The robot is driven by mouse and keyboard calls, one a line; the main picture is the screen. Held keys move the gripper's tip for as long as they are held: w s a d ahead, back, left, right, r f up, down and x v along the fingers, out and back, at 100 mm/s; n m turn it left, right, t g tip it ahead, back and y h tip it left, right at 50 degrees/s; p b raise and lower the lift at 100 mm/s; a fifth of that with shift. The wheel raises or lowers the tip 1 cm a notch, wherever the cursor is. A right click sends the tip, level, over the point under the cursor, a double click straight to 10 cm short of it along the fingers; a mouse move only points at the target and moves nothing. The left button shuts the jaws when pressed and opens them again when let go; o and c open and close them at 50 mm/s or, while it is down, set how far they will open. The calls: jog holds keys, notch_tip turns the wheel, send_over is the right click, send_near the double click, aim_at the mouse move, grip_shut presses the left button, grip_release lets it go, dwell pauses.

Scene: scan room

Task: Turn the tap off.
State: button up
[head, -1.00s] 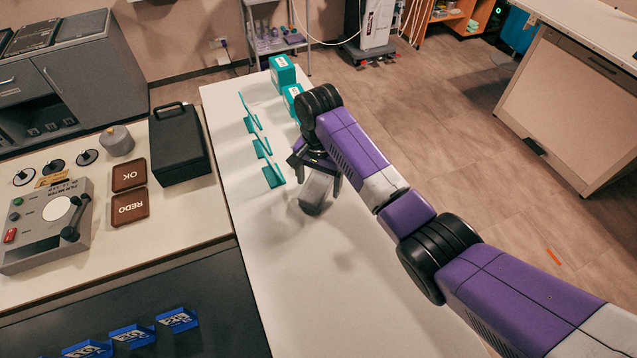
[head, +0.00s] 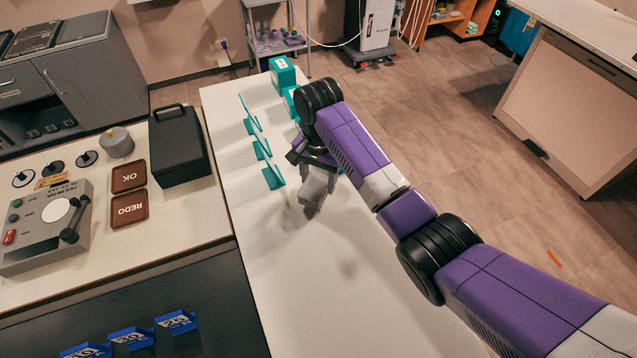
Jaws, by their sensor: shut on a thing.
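No tap can be made out in the head view. My gripper (head: 316,178) points down over the long white table and is shut on a grey block-like thing (head: 313,193). The grey thing looks tilted, and its upper part is partly hidden by the fingers. A soft shadow lies on the table below it, so it seems held above the surface. I cannot tell what the grey thing is.
Teal holders (head: 273,178) stand left of my gripper on the white table (head: 300,270), with teal boxes (head: 282,72) at its far end. Left are a black case (head: 180,145), a grey control box (head: 45,225) and brown OK and REDO pads (head: 129,210). The table's near part is clear.

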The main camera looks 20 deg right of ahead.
notch_tip(320, 180, up, 10)
jog(key=shift+d+f, duration=0.1)
jog(key=shift+d, duration=0.05)
notch_tip(320, 180, up, 8)
jog(key=r, duration=0.1)
send_over(319, 178)
jog(key=shift+s+f, duration=0.1)
jog(key=shift+f, duration=0.1)
